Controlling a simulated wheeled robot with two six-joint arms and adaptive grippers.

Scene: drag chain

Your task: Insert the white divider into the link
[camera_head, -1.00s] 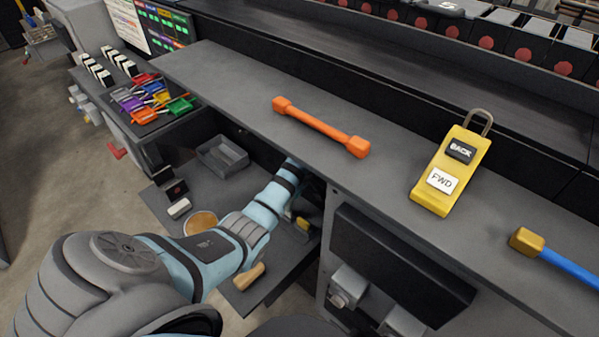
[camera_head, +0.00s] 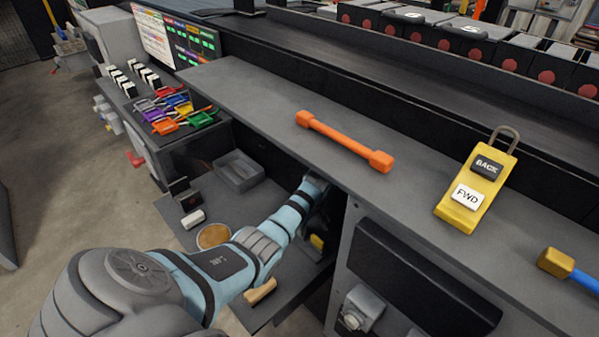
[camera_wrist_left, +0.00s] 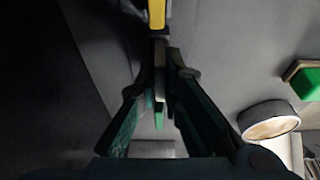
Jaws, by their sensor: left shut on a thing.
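My left arm reaches under the bench top in the head view, and its gripper is hidden there. In the left wrist view my left gripper (camera_wrist_left: 161,75) is shut, with its fingers on a narrow, dark thing I cannot identify. A yellow piece (camera_wrist_left: 157,14) shows just beyond the fingertips; I cannot tell whether it is part of the held thing. A green strip shows low between the fingers. I cannot make out a white divider or a chain link for certain in either view. My right gripper is not in view.
The lower shelf bears a grey tray (camera_head: 239,170), a round tan-topped thing (camera_head: 213,236), a small white block (camera_head: 193,218) and a yellow thing (camera_head: 317,242). The bench top above holds an orange bar (camera_head: 345,141) and a yellow FWD/BACK controller (camera_head: 473,193). Its edge overhangs my arm.

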